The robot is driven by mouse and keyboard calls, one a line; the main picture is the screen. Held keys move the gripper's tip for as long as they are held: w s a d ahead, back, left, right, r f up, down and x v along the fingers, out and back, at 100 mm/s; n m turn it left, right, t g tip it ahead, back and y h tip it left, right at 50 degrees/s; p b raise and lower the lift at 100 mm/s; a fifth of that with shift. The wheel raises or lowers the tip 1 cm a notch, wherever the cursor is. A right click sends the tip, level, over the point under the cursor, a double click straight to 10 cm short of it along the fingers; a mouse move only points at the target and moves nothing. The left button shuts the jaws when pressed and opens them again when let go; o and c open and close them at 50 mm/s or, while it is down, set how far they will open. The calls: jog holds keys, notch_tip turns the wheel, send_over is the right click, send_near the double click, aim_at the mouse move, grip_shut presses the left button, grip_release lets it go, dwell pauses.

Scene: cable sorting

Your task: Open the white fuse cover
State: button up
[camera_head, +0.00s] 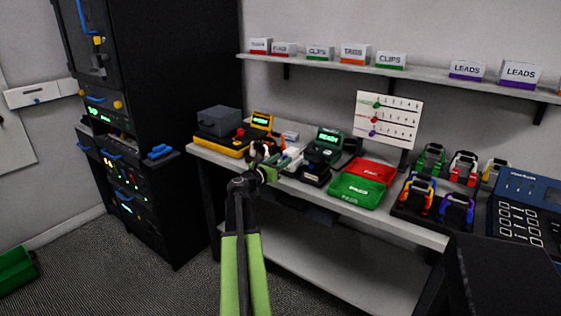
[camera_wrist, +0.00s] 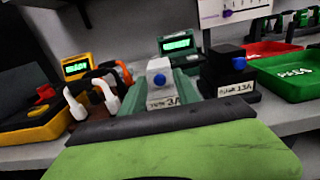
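The white fuse cover (camera_wrist: 159,68) stands on the bench straight ahead in the wrist view. It is a pale block with a blue button on its front and a label reading 3A below. It also shows small and partly blocked in the head view (camera_head: 291,157). It looks closed. My gripper (camera_head: 267,172) is at the bench's front edge, just left of and in front of the cover. Its green and black body fills the bottom of the wrist view. The fingertips cannot be made out clearly, and no contact with the cover is visible.
A black fuse block (camera_wrist: 228,75) labelled 13A stands close on the right. Two white hooked pieces (camera_wrist: 106,96) and a yellow tester (camera_wrist: 38,112) are on the left. A green-cased device (camera_wrist: 178,46) is behind. Red (camera_head: 371,169) and green (camera_head: 357,187) trays lie further right.

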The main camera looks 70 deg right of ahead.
grip_shut()
dwell(1.3)
